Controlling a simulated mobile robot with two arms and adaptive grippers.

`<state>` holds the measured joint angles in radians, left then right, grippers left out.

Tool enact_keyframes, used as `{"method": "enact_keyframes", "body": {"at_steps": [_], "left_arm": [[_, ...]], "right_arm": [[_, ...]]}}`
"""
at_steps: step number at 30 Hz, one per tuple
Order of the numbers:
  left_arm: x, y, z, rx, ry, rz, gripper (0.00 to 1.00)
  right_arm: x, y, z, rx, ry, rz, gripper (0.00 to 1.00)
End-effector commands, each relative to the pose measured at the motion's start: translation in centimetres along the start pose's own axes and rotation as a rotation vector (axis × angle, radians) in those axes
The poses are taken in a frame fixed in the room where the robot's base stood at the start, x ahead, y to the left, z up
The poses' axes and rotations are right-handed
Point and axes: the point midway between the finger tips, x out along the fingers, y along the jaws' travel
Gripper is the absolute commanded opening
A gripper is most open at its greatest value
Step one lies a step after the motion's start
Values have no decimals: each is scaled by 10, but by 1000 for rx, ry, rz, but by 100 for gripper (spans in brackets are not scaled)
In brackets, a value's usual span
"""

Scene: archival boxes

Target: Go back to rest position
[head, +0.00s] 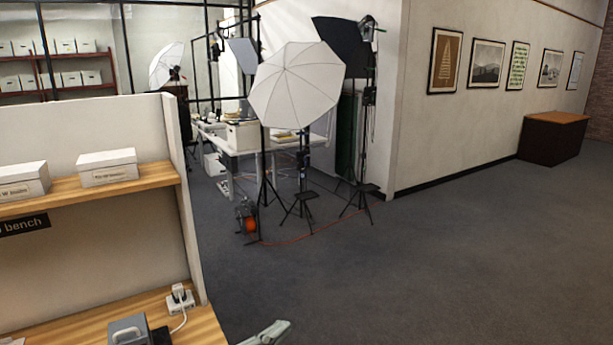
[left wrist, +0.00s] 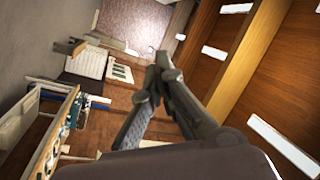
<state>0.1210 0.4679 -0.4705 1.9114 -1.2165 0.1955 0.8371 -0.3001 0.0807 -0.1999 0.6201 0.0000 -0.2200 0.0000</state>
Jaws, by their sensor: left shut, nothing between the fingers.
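Part of my left gripper (head: 268,332) shows at the bottom edge of the head view, just right of the wooden bench. In the left wrist view my left gripper (left wrist: 160,68) has its fingertips together with nothing between them. The rest of my left arm is cut off in the head view. My right gripper is in neither view.
Two white archival boxes, one (head: 107,167) whole and one (head: 22,181) cut off, sit on a wooden shelf (head: 70,198). A power outlet block (head: 180,300) and a grey device (head: 128,330) sit on the bench. Umbrella lights (head: 297,85) stand beyond; grey floor (head: 400,270) is open at right.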

Motion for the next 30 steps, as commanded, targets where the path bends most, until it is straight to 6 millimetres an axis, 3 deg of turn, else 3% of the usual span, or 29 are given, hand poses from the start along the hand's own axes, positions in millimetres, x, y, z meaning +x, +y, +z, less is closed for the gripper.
{"method": "enact_keyframes", "body": {"at_steps": [3,7,11,15,21,30], "left_arm": [[-24,-32,16,-138,-162,-233,0],[-69,-45,53,-293,-414,-410,0],[-128,-26,88,-458,-711,-484,0],[-196,25,107,-640,-1036,-440,0],[-265,96,91,-826,-1345,-258,0],[-329,166,34,-1012,-1589,64,0]], "right_arm": [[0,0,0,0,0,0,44],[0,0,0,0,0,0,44],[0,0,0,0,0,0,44],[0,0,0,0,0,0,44],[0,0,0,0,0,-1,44],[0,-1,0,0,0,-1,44]]}}
